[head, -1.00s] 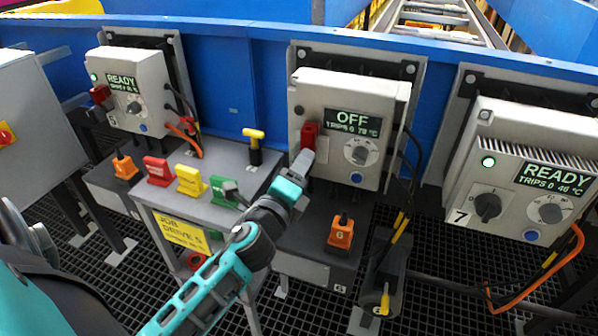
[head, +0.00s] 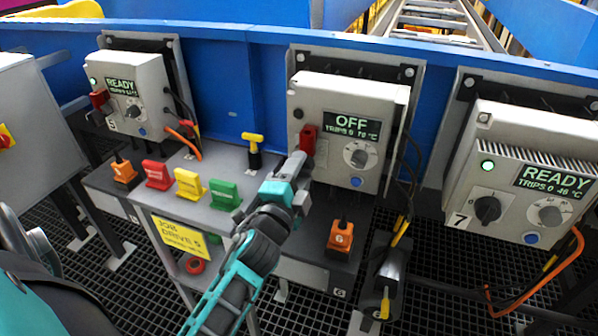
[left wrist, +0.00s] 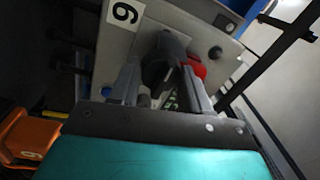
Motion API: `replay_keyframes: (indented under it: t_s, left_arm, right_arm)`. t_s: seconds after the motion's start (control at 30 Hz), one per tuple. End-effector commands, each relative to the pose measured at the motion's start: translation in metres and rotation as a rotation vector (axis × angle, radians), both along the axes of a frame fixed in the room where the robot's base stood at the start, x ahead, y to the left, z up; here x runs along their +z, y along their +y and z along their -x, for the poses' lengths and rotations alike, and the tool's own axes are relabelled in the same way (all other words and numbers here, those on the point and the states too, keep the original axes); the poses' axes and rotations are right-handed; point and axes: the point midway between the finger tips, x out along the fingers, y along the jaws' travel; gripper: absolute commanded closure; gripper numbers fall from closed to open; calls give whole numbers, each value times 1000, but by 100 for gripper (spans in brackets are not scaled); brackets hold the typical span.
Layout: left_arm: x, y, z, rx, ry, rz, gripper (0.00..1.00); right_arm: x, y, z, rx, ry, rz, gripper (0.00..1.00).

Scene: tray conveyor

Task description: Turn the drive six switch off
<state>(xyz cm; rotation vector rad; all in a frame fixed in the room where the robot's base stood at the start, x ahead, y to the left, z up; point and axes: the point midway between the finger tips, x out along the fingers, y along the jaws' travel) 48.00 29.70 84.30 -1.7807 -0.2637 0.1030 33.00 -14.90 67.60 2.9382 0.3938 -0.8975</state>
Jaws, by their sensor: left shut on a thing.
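The drive six box (head: 335,100) stands in the middle of the head view, its display (head: 352,127) reading OFF. A red piece (head: 308,138) shows at the left of its front, and also in the left wrist view (left wrist: 195,66). My left gripper (head: 298,165) reaches the box's lower left front. In the left wrist view its fingers (left wrist: 165,88) are shut on the dark switch knob (left wrist: 165,58), beside the "6" label (left wrist: 122,14). In the head view the gripper hides most of the knob. My right gripper is in neither view.
The drive seven box (head: 540,150) at the right and the drive five box (head: 135,75) at the left both read READY. A grey stand holds red, yellow (head: 190,184) and green tags. An orange block marked 6 (head: 340,236) sits below the drive six box.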

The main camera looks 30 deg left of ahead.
Motion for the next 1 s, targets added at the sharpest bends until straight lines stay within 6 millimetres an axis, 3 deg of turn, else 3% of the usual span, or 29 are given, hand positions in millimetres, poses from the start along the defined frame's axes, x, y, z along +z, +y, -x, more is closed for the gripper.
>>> replay_keyframes:
  t_s: [0.43,0.47,0.5,0.73,1.0]
  left_arm:
    - [0,0,0,0,-4,13,83]
    - [0,0,0,0,-4,13,52]
    - [0,0,0,0,-4,13,48]
    - [0,0,0,0,-4,12,27]
    - [0,0,0,0,-2,11,27]
  right_arm:
    - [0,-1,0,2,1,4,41]
    - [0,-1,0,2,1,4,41]
    - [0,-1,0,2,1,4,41]
    - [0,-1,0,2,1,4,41]
    - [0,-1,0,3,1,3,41]
